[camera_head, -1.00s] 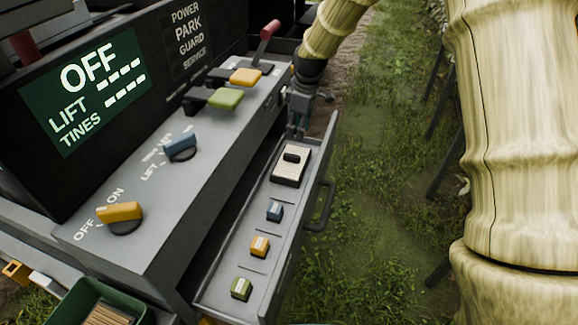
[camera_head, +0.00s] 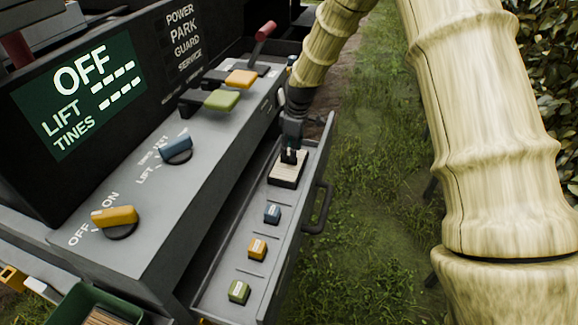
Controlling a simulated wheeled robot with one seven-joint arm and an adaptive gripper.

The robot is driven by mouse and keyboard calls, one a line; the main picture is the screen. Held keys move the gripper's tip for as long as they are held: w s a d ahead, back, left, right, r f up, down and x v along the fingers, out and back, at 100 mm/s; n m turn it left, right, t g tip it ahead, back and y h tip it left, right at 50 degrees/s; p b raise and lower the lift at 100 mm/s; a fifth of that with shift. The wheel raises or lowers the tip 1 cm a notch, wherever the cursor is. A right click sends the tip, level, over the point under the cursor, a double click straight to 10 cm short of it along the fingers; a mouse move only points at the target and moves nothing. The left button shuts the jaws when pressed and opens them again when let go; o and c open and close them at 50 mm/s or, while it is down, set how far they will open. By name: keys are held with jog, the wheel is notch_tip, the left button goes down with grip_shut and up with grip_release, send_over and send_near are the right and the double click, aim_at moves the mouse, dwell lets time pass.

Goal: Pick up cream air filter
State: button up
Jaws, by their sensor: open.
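The cream air filter (camera_head: 286,174) is a flat cream block with a dark edge and a dark grip on top. It lies at the far end of the open drawer (camera_head: 242,254). My gripper (camera_head: 289,155) points down right over the filter, with its fingers at the dark grip. The jaws are open. The grip is largely hidden by the fingers, and I cannot tell whether they touch it.
A blue block (camera_head: 272,214), an orange block (camera_head: 257,249) and a green block (camera_head: 239,291) lie nearer in the drawer. The drawer handle (camera_head: 320,207) sticks out right. The console (camera_head: 135,225) with knobs and levers stands left. Grass lies right.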

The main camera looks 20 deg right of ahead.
aim_at(289, 164)
jog(key=shift+w+a+f, duration=0.1)
jog(key=shift+a+f, duration=0.05)
jog(key=shift+f, duration=0.8)
jog(key=shift+w+a+f, duration=0.1)
jog(key=shift+f, duration=0.8)
jog(key=shift+s, duration=0.1)
grip_shut()
